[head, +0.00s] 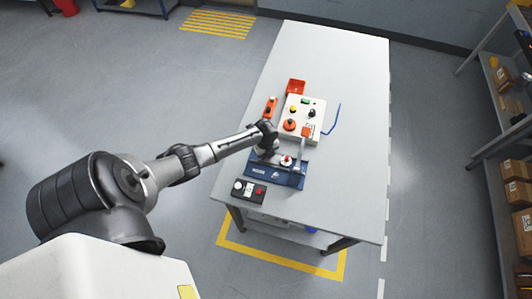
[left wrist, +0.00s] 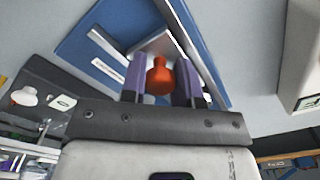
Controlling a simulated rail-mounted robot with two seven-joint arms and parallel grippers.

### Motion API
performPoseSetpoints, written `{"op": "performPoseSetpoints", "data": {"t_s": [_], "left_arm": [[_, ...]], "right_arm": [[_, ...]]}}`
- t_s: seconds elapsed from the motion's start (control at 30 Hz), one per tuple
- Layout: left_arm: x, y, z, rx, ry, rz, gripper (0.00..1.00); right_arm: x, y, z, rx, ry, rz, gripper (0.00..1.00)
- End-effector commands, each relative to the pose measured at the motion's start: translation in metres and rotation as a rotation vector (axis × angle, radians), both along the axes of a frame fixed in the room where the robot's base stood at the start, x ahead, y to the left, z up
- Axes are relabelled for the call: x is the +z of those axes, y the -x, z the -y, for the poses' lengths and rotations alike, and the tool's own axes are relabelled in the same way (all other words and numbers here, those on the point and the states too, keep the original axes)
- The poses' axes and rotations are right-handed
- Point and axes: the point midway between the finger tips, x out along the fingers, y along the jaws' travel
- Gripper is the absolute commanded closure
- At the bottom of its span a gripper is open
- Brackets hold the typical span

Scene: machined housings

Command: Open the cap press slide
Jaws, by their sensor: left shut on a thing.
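The cap press is a blue plate (head: 284,181) near the front of the grey table, with a grey metal post and a small red-and-white part (head: 287,160) on it. In the left wrist view the blue plate (left wrist: 92,48) lies beyond the fingers, with a grey metal piece beside a red knob (left wrist: 159,78). My left gripper (head: 267,152) is low over the press's left side. In the left wrist view its two purple fingers (left wrist: 161,80) are shut on the red knob, one on each side. The gripper hides part of the press in the head view. My right gripper is not in view.
A white control box (head: 303,118) with coloured buttons stands behind the press, with a red tray (head: 296,87) beyond it. A dark button box (head: 249,190) sits in front at the table's edge. The far table and right side are clear. Shelves (head: 506,150) stand right.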

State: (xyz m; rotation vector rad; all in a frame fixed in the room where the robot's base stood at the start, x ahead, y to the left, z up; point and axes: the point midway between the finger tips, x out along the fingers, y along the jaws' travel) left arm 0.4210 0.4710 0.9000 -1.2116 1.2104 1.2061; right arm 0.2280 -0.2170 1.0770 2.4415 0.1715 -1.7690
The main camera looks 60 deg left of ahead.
Motion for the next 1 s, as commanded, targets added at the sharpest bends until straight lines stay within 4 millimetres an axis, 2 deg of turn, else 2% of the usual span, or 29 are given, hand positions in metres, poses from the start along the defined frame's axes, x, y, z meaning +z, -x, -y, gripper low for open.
{"op": "performPoseSetpoints", "data": {"t_s": [0.03,0.23,0.63,0.67,0.9,1.0], "left_arm": [[0.004,0.011,-0.011,0.004,-0.006,-0.005,1.0],[0.001,0.036,-0.036,0.004,-0.005,-0.004,1.0],[0.0,0.042,-0.042,0.003,-0.004,-0.001,1.0],[0.0,0.042,-0.042,0.003,-0.004,-0.001,0.7],[0.0,0.041,-0.041,0.004,-0.003,-0.001,0.47],[0.0,0.041,-0.041,0.004,-0.003,-0.001,0.46]], "right_arm": [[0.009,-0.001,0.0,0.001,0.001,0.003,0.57],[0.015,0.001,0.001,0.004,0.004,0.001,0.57],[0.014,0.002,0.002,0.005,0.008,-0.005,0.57],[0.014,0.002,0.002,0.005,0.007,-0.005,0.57],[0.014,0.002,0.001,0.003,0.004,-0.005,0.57],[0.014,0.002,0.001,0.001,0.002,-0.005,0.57]]}}
